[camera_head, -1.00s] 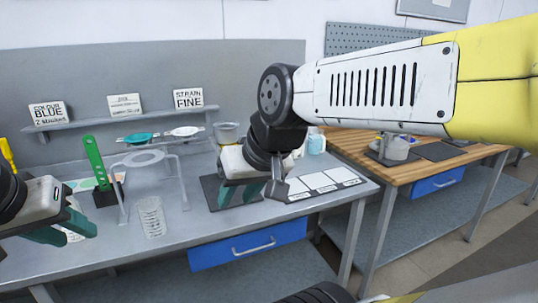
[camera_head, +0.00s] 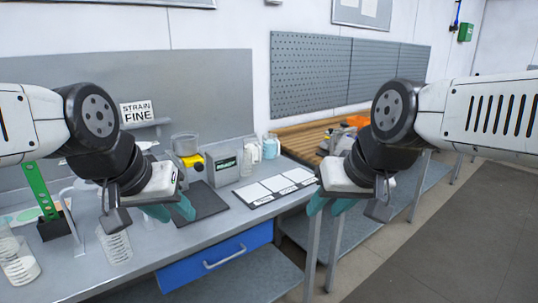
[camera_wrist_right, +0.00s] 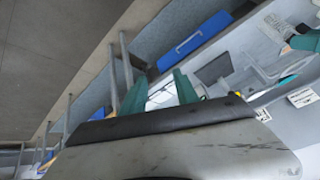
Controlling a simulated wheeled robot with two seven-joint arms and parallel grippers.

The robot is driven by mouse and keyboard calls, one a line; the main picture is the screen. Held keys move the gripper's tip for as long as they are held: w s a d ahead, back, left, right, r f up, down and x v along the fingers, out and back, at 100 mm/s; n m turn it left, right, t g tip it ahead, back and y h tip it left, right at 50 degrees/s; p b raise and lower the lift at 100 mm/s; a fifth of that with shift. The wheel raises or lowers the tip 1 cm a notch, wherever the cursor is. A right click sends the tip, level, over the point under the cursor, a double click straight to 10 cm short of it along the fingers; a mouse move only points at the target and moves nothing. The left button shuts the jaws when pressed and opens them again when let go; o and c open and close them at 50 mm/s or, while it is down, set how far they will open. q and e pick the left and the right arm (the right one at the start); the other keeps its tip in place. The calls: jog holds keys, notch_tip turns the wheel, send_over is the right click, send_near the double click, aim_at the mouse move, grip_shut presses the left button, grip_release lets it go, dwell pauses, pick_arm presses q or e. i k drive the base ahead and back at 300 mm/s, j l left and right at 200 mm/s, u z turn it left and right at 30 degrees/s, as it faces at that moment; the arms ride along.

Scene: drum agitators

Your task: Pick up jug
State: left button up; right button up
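A clear jug-like container with markings (camera_head: 114,243) stands on the grey bench at the front left. A second clear container with pale contents (camera_head: 18,265) is at the left edge; I cannot tell which is the task's jug. My left gripper (camera_head: 170,212) is above the bench, right of the first container, its teal fingers apart and empty. My right gripper (camera_head: 329,207) is in front of the bench's right end, fingers apart and empty. It also shows open in the right wrist view (camera_wrist_right: 160,92).
A grey pot (camera_head: 185,143), a device with a green display (camera_head: 226,165) and bottles (camera_head: 270,146) stand at the back. A dark mat (camera_head: 203,203) and white-squared card (camera_head: 275,188) lie on the bench. A green holder (camera_head: 42,190) is left. A wooden table (camera_head: 300,138) is beyond.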

aim_at(251, 145)
jog(key=i+l+u, duration=0.15)
jog(key=u, duration=0.75)
jog(key=i+l+u, duration=0.2)
jog(key=l, duration=0.15)
jog(key=l+u, duration=0.2)
jog(key=l, duration=0.15)
jog(key=i+l+u, duration=0.2)
jog(key=l, duration=0.6)
jog(key=i+l, duration=0.1)
jog(key=l, duration=0.25)
